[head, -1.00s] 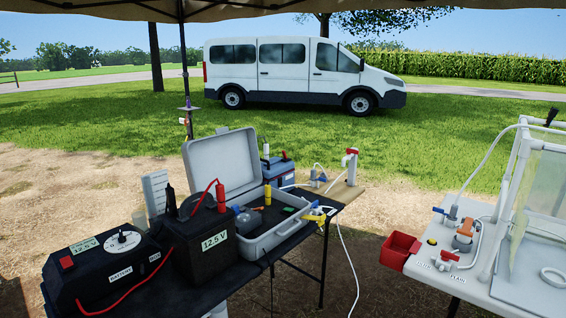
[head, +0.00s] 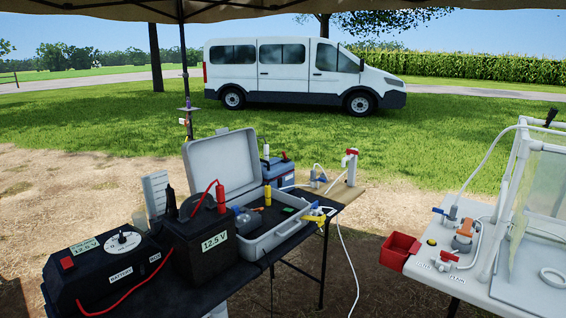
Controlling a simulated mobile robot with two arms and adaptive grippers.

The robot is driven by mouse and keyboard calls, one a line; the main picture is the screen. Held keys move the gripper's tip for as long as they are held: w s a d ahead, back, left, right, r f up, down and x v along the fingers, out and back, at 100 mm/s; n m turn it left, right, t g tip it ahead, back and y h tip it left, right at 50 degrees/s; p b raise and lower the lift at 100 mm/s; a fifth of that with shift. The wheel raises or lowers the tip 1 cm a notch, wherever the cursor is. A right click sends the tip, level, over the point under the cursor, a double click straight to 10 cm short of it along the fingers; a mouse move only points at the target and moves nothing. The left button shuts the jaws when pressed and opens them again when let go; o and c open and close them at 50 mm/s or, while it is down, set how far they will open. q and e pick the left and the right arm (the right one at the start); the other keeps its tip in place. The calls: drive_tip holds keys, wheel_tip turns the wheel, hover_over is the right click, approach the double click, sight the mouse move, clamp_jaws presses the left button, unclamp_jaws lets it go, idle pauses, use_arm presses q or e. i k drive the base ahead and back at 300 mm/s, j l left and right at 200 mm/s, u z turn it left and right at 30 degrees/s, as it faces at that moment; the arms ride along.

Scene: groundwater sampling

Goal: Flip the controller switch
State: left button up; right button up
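An open grey case (head: 272,239) stands on the black table with its lid (head: 222,165) raised. Inside it are a dark panel, a clear round part and a small green display (head: 289,209), probably the controller. Its switch is too small to make out. A black battery box (head: 104,268) at the left front carries a round white dial (head: 123,241), a red button (head: 67,263) and a 12.5 V label. Neither of my grippers shows in the head view.
A black battery (head: 201,250) with a red clamp (head: 221,197) and a dark clamp stands between box and case. A yellow-handled valve (head: 317,216) sits at the case's right. A white table (head: 475,284) with a red bin (head: 399,250) stands right, across a gap.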

sight(66, 263)
drive_tip(key=u, duration=1.35)
drive_tip(key=i+l, duration=0.1)
